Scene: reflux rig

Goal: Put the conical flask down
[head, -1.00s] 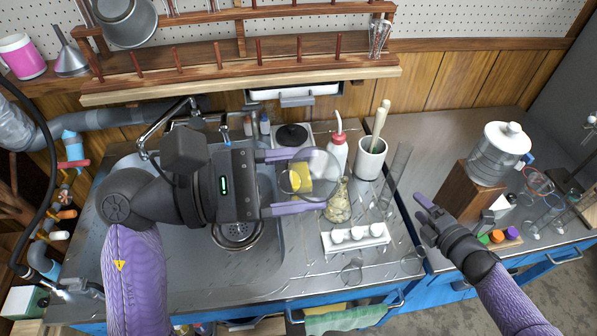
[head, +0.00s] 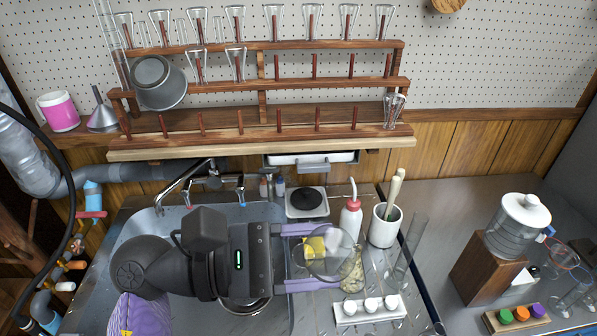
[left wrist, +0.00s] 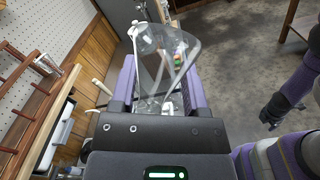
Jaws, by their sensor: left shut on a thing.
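The conical flask (head: 328,262) is clear glass. My left gripper (head: 338,257) is shut on it and holds it above the counter, just right of the sink. The flask also shows in the left wrist view (left wrist: 158,48), between the purple fingers. It is see-through, so its exact outline against the things behind is hard to make out. My right gripper is out of the head view. A dark end of my right arm (left wrist: 277,108) shows at the right of the left wrist view, too small to read its jaws.
A wooden peg rack (head: 262,142) with glassware stands along the back wall. Near the held flask are a wash bottle (head: 351,218), a white pot (head: 383,228), a white holder with stoppers (head: 369,312) and a yellow sponge (head: 313,246). The steel counter (head: 445,215) at right has bare room.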

